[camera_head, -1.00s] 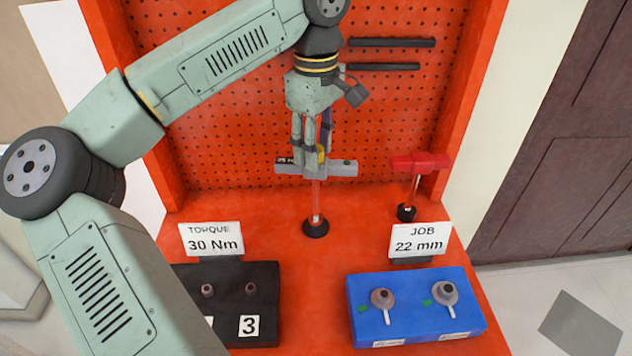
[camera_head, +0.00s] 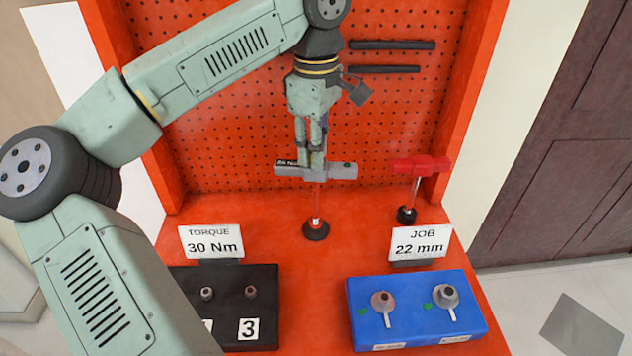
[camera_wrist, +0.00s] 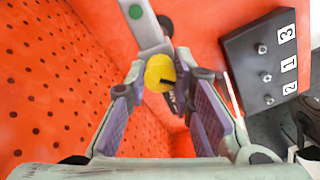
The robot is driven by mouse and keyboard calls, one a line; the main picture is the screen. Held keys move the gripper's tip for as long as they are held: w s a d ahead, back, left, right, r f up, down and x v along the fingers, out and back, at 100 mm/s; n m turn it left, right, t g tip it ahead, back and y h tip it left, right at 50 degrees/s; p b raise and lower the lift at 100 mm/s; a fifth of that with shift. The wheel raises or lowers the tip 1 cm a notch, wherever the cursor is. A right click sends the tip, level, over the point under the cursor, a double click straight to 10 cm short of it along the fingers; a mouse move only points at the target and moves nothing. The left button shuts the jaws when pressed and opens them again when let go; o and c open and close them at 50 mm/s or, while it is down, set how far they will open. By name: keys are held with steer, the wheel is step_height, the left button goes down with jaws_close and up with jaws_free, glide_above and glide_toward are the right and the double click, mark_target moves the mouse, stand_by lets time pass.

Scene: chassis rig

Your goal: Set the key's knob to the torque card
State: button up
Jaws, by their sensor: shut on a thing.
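Small lettering on the handle's left end is too small to read surely. My gripper (camera_head: 312,160) points down at the middle of the handle. In the wrist view its purple-padded fingers (camera_wrist: 162,85) are shut on the yellow knob (camera_wrist: 159,70), which has a black pointer mark. A handle end with a green dot (camera_wrist: 135,12) lies beyond. The knob is hidden in the head view. The torque card (camera_head: 211,242) reads 30 Nm.
A red T-handled key (camera_head: 421,164) stands at the right. The job card (camera_head: 420,242) reads 22 mm. A blue block (camera_head: 420,318) holds two sockets. A black block (camera_head: 262,275) with numbered pegs is front left. A pegboard (camera_head: 230,150) rises close behind.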

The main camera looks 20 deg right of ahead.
stand_by(0.3)
steer(key=shift+m+p, duration=0.65)
steer(key=shift+m, duration=1.05)
steer(key=m+p, duration=0.1)
steer(key=m, duration=0.2)
steer(key=shift+m, duration=0.4)
steer(key=o, duration=0.7)
steer(key=shift+o, duration=0.2)
steer(key=shift+r, duration=0.1)
steer(key=shift+r, duration=2.9)
